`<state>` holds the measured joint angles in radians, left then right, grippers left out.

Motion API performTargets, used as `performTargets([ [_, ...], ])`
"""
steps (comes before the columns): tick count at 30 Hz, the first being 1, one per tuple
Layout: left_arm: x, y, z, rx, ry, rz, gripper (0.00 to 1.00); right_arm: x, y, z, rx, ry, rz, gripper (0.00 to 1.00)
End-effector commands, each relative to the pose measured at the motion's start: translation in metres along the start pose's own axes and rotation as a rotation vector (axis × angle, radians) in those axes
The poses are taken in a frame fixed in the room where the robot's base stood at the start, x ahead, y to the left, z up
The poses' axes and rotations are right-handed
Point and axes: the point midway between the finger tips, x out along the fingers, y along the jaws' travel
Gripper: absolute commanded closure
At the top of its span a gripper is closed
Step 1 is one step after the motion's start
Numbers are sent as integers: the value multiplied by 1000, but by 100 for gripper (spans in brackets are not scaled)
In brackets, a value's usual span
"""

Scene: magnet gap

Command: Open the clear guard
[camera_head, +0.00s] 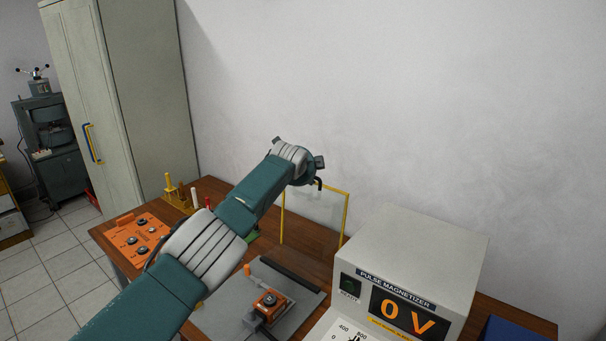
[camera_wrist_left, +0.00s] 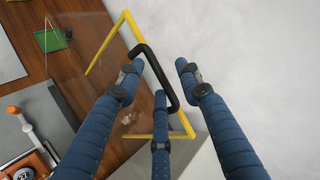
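The clear guard is a see-through pane in a yellow frame (camera_head: 345,215), standing up from the table behind the grey fixture plate in the head view. In the left wrist view its yellow frame (camera_wrist_left: 105,45) runs at a slant, with a black handle (camera_wrist_left: 155,70) on its top bar. My left gripper (camera_wrist_left: 160,75) is open, its blue fingers spread on both sides of the handle, with a third finger below. Whether any finger touches the handle I cannot tell. In the head view my left wrist mostly hides the fingers. My right gripper is not in view.
The pulse magnetizer (camera_head: 420,265), reading 0 V, stands right of the guard. An orange block (camera_head: 270,302) sits on the grey plate (camera_head: 215,318) in front. An orange tray (camera_head: 120,235) and a yellow peg stand (camera_head: 180,200) are at the left. A wall rises behind.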

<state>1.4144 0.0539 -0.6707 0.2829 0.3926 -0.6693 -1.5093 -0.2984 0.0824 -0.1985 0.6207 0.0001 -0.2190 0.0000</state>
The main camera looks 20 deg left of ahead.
Motion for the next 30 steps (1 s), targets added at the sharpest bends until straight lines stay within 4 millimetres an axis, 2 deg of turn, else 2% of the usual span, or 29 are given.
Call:
performTargets([
  [1, -2, -6, -3, -1, 5, -12, 65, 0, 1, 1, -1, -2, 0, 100],
  [8, -8, -8, -1, -3, 6, -13, 65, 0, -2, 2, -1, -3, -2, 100],
  [17, -31, -3, 0, 0, 3, -9, 65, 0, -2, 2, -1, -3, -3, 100],
  [30, -94, 0, 2, 0, -1, -4, 65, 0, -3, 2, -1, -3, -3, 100],
])
